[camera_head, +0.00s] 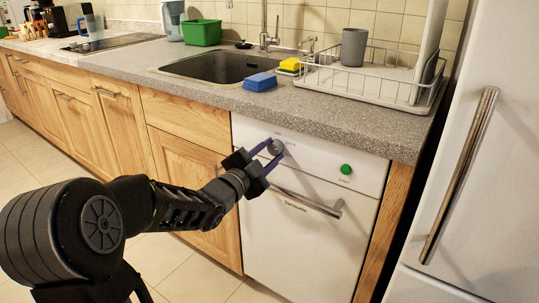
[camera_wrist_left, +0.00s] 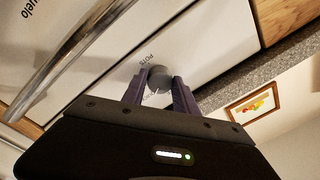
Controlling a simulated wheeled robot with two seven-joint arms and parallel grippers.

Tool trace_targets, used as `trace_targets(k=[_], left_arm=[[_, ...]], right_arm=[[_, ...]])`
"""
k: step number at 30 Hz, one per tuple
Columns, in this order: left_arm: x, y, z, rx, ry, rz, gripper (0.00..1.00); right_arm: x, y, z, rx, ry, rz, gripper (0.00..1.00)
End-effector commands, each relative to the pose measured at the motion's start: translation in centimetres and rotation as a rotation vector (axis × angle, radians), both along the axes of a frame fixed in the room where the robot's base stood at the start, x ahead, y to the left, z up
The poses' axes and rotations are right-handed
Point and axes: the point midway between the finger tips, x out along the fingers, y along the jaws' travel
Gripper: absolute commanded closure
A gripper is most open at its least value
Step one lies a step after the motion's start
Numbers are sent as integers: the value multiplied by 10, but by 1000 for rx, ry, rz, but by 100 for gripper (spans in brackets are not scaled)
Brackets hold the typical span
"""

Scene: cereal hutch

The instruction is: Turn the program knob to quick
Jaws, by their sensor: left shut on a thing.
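The program knob (camera_head: 275,147) is a small round grey knob on the white dishwasher's control panel (camera_head: 308,152). My left gripper (camera_head: 267,153) reaches it from the front, with its purple fingers on either side of the knob. In the left wrist view, the knob (camera_wrist_left: 158,77) sits between the fingertips of my left gripper (camera_wrist_left: 158,84), which is shut on it. Small printed labels show around the knob, one reading "POTS"; the others are partly hidden or too small to read. My right gripper is not in view.
A green button (camera_head: 346,169) is on the panel to the right. The dishwasher handle (camera_head: 305,203) runs below the panel. The counter (camera_head: 330,117) juts out above it, with a sink (camera_head: 222,67), blue sponges (camera_head: 260,82) and dish rack (camera_head: 375,75). A fridge (camera_head: 500,190) stands at right.

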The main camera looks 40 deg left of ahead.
Motion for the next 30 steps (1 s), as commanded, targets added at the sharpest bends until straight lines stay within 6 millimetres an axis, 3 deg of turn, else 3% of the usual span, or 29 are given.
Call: trace_targets(k=[3, 4, 11, 22, 30], left_arm=[[0, 0, 0, -1, 1, 1, 100], [0, 0, 0, -1, 1, 1, 64], [0, 0, 0, -2, 1, 1, 45], [-4, 0, 0, -2, 1, 1, 43], [-41, -1, -1, -2, 0, 3, 43]], right_arm=[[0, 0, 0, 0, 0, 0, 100], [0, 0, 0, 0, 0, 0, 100], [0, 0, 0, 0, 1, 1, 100], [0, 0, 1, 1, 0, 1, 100], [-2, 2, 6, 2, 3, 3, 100]])
